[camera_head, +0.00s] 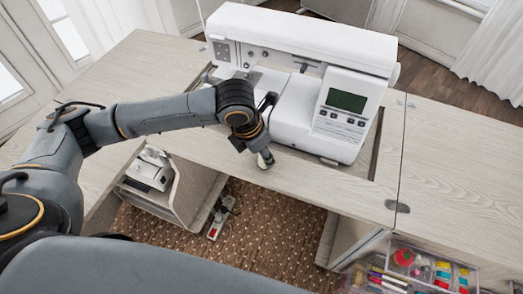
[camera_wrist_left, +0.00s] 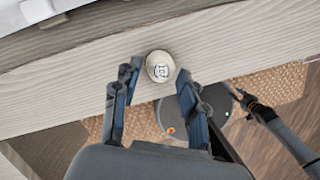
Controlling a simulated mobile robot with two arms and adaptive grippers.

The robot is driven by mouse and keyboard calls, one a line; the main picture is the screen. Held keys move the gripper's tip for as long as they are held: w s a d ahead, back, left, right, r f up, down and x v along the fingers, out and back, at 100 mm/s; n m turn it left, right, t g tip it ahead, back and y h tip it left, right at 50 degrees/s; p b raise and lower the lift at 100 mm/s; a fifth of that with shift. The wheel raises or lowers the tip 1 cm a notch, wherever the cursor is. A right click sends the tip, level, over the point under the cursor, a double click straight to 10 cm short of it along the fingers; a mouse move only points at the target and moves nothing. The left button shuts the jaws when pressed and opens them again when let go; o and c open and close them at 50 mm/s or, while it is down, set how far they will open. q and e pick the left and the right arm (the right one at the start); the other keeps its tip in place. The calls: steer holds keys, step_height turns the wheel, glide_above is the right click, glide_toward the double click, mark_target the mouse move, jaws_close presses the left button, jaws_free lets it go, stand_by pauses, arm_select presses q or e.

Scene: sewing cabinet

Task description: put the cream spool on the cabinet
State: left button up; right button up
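The cream spool (camera_wrist_left: 160,66) sits on the pale wood top of the cabinet (camera_head: 300,172), close to its front edge. It also shows in the head view (camera_head: 265,161), partly covered by the gripper.
A white sewing machine (camera_head: 300,50) stands just behind the spool. A tray of colourful sewing supplies (camera_head: 430,270) is at the lower right. A power strip (camera_head: 217,222) lies on the brown rug (camera_head: 265,220). The right leaf (camera_head: 460,160) is bare.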

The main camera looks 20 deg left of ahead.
arm_select(q)
steer(key=shift+r, duration=0.1)
steer(key=p+v, duration=0.1)
steer(key=v, duration=1.1)
